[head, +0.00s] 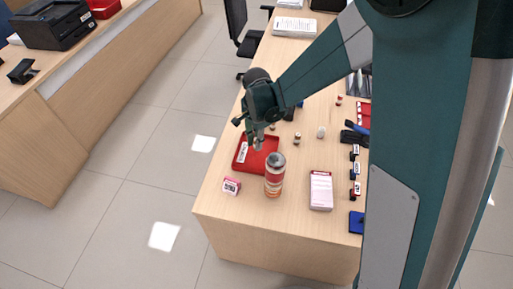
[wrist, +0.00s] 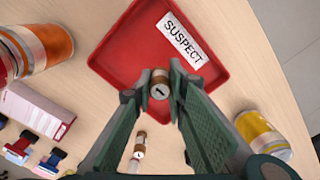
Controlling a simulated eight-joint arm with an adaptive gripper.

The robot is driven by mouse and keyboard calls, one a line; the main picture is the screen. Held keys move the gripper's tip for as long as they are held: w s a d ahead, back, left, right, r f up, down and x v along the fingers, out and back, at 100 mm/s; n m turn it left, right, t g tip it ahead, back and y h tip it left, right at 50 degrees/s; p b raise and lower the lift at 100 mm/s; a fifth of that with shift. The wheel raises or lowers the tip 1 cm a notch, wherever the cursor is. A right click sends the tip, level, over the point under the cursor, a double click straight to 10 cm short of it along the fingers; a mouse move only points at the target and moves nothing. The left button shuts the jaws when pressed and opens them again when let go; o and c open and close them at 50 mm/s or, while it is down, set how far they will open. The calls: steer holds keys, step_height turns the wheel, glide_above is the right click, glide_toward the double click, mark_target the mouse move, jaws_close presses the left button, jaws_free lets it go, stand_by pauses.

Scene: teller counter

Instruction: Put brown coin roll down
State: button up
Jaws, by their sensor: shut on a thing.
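The brown coin roll (wrist: 160,83) is held upright between my fingertips, its pale end facing the wrist camera. My gripper (wrist: 161,88) is shut on it. In the wrist view they lie over the red tray (wrist: 128,42) labelled SUSPECT, toward its near edge. I cannot tell whether the roll touches the tray floor. In the head view my gripper (head: 257,146) is over the same red tray (head: 254,163), and the roll is small and hard to make out there. Another brown-banded roll (wrist: 139,146) stands outside the tray.
A tall orange can (head: 275,176) stands close beside the tray. A small pink-and-white box (head: 231,186) and a larger white-and-pink box (head: 321,190) stand near the counter's front. Small rolls (head: 297,138) and a row of stamps (head: 355,172) are to the right. A gold can (wrist: 262,136) is right in the wrist view.

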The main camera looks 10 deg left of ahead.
steer(key=shift+f, duration=0.1)
steer(key=shift+f+b, duration=0.4)
steer(key=shift+f, duration=1.4)
steer(key=shift+f, duration=0.1)
steer(key=o, duration=0.9)
steer(key=shift+o, duration=0.2)
step_height(320, 180, up, 12)
steer(key=shift+r+p, duration=0.15)
steer(key=shift+p, duration=0.9)
steer(key=shift+d, duration=0.1)
